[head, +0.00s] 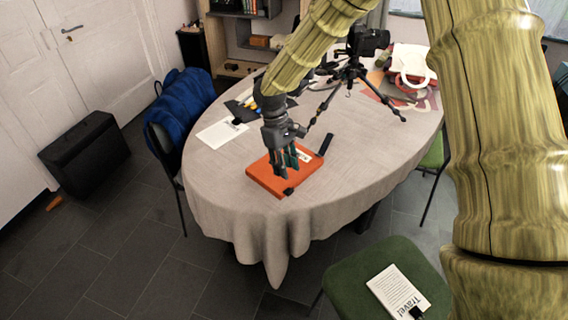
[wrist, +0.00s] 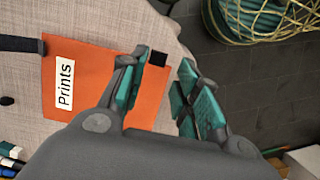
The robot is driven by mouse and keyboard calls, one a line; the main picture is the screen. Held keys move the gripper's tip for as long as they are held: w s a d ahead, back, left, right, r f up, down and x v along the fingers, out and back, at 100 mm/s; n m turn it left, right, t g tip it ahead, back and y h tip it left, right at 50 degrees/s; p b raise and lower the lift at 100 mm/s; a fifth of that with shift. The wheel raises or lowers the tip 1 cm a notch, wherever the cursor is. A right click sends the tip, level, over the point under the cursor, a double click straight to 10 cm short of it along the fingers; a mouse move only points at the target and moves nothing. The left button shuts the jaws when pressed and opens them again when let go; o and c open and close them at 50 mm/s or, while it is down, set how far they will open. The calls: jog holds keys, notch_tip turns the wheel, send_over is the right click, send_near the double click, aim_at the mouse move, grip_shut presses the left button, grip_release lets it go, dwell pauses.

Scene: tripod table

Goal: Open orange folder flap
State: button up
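The orange folder (head: 268,180) lies flat on the cloth-covered table near its front edge. In the wrist view the folder (wrist: 88,65) has a white "Prints" label (wrist: 65,84) and a small black tab (wrist: 158,59) at its edge. The tab also shows at the folder's front corner in the head view (head: 288,191). My gripper (head: 286,172) points down over the folder. In the wrist view my gripper (wrist: 163,85) is open and empty, one finger over the folder and one beyond its edge. Contact with the folder cannot be told.
A black bar (head: 325,144) sits at the folder's right side. A tripod with camera (head: 352,70) stands behind on the table (head: 350,155). A white paper (head: 221,133) lies left. A green chair (head: 350,275) holding a "Travel" book (head: 397,292) is in front.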

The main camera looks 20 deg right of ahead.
aim_at(290, 192)
jog(key=shift+b+x, duration=1.3)
jog(key=shift+x, duration=2.4)
jog(key=shift+c, duration=0.2)
grip_shut()
